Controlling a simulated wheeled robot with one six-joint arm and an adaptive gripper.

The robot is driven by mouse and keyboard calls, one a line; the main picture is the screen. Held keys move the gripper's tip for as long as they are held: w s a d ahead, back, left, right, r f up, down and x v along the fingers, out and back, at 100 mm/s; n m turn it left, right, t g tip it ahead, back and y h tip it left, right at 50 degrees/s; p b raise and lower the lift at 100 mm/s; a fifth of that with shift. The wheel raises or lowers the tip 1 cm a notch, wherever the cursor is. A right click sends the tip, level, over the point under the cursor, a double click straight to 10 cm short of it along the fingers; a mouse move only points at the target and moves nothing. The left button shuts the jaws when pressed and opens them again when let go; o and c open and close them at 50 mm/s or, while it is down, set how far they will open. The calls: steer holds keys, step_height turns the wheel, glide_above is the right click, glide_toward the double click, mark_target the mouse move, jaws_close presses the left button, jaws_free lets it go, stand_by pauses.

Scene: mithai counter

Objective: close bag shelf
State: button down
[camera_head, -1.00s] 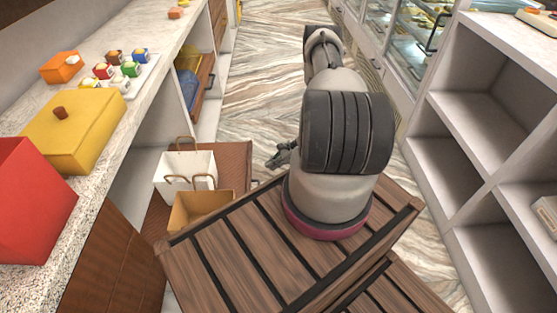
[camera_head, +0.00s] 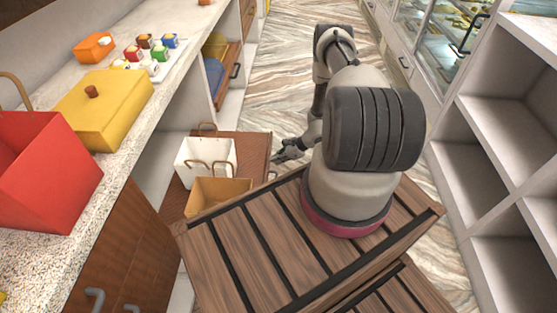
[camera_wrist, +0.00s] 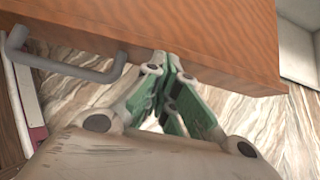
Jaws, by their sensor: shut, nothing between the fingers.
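The bag shelf (camera_head: 258,145) is a brown wooden pull-out. It stands out from under the counter on the left, into the aisle. A white paper bag (camera_head: 205,165) and a tan bag (camera_head: 218,194) stand upright on it. My gripper (camera_head: 277,156) is at the shelf's outer edge on the right. In the wrist view the shelf's wooden front (camera_wrist: 200,35) fills the top, with a grey bar handle (camera_wrist: 65,66) at left. My gripper (camera_wrist: 168,62) is shut and empty, its fingertips at the front's lower edge; I cannot tell whether they touch.
A counter (camera_head: 160,105) runs along the left with a red bag (camera_head: 45,180), a yellow box (camera_head: 105,110) and small sweets on it. Another open drawer (camera_head: 228,75) lies farther along. White shelving (camera_head: 500,150) lines the right. The marble-patterned aisle floor (camera_head: 275,85) is free beyond.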

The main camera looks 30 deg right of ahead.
steer(key=w+a, duration=0.5)
steer(key=a, duration=0.3)
steer(key=w+a, duration=0.5)
steer(key=a, duration=0.3)
steer(key=w+a, duration=0.6)
steer(key=a, duration=0.2)
steer(key=shift+w, duration=0.1)
steer(key=shift+a, duration=0.1)
